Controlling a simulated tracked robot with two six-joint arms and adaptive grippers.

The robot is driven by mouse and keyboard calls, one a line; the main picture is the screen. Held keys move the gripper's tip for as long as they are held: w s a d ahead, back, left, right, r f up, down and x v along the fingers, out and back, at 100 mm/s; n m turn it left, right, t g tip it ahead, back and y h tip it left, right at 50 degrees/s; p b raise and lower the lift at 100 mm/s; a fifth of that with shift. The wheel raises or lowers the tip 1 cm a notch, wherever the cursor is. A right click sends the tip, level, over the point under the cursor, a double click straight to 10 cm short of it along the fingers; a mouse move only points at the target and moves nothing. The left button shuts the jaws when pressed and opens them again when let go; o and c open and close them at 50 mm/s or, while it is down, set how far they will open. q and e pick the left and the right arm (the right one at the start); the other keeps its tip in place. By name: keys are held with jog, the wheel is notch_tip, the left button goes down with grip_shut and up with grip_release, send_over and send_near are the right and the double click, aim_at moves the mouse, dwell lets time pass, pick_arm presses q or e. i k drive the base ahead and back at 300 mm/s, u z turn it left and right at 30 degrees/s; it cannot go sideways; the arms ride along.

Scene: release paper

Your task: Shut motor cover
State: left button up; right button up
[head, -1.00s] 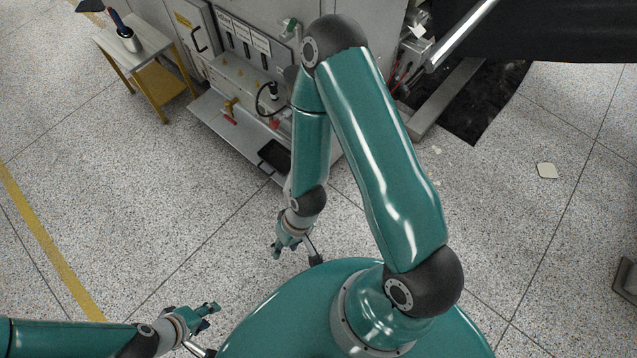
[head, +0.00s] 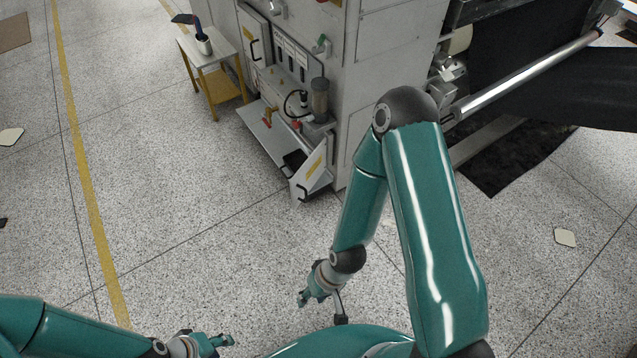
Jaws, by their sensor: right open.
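The grey machine's lower front bay stands open, with a motor-like cylinder (head: 320,98) and cables exposed. What looks like the motor cover (head: 265,138) is a pale panel folded down in front of the bay. An angled panel with a yellow label (head: 314,168) and a dark handle stands at its near right end; I cannot tell if they are one part. My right gripper (head: 305,297) is open and empty, over the floor in front of the machine and well apart from the panel. My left gripper (head: 227,341) is low at the bottom edge; its finger gap is unclear.
A small yellow-legged table (head: 208,58) with a cup and a dark-handled tool stands left of the machine. A metal roller (head: 530,72) and black sheet (head: 590,90) extend at the right. Speckled floor (head: 180,200) is clear between my arms and the machine.

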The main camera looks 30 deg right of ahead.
aim_at(305, 178)
jog(key=z, duration=0.8)
jog(key=i, duration=1)
jog(key=u, duration=0.05)
jog(key=k, duration=1.1)
jog(key=z, duration=0.4)
jog(key=i, duration=1)
jog(key=u, duration=0.05)
